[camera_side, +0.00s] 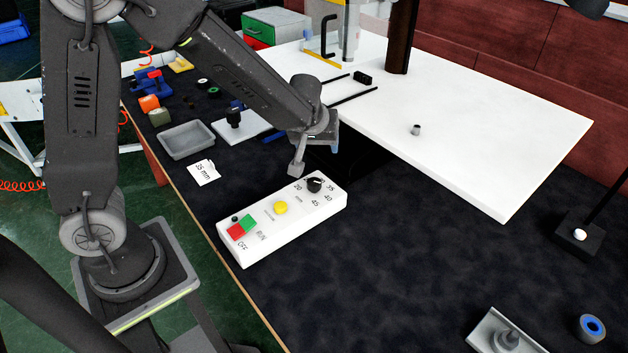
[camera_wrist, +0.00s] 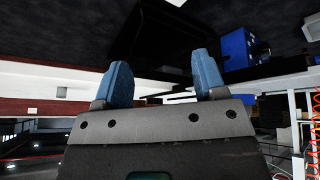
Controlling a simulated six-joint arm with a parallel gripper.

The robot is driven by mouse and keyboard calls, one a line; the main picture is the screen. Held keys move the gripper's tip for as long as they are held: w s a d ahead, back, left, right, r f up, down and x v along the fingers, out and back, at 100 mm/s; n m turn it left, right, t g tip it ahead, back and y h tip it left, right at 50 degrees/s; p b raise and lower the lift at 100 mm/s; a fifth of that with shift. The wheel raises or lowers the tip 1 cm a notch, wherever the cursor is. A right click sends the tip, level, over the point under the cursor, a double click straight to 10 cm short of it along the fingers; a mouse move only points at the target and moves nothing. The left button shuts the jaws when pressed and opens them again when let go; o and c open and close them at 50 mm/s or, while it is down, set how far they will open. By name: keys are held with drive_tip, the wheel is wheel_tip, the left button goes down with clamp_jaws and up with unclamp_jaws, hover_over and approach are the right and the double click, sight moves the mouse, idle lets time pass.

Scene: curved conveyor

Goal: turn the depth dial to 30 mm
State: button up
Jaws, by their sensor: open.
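The depth dial is a black knob (camera_side: 314,184) at the far right end of a white control box (camera_side: 290,226) on the dark mat. Numbers including 20, 35, 40 and 45 ring it, with "mm" beside it. A small pale mark shows on the knob, but I cannot tell which number it points at. My gripper (camera_side: 322,140) is above and behind the dial, apart from it, its fingers partly hidden by my wrist. In the wrist view my gripper (camera_wrist: 162,72) has two blue fingers wide apart with nothing between them. The dial does not show there.
The box also has a yellow button (camera_side: 280,207) and a red and green switch (camera_side: 242,227). A small card (camera_side: 203,171) marked in mm and a grey tray (camera_side: 186,140) lie to the left. A white table (camera_side: 480,130) stands behind.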

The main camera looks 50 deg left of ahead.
sight(314, 182)
drive_tip(key=shift+g, duration=0.7)
drive_tip(key=x, duration=0.5)
drive_tip(key=s+x, duration=0.1)
drive_tip(key=x, duration=0.4)
drive_tip(key=s+x, duration=0.1)
drive_tip(key=x, duration=0.4)
drive_tip(key=shift+a+f, duration=0.2)
drive_tip(key=shift+f, duration=0.45)
drive_tip(key=c, duration=0.9)
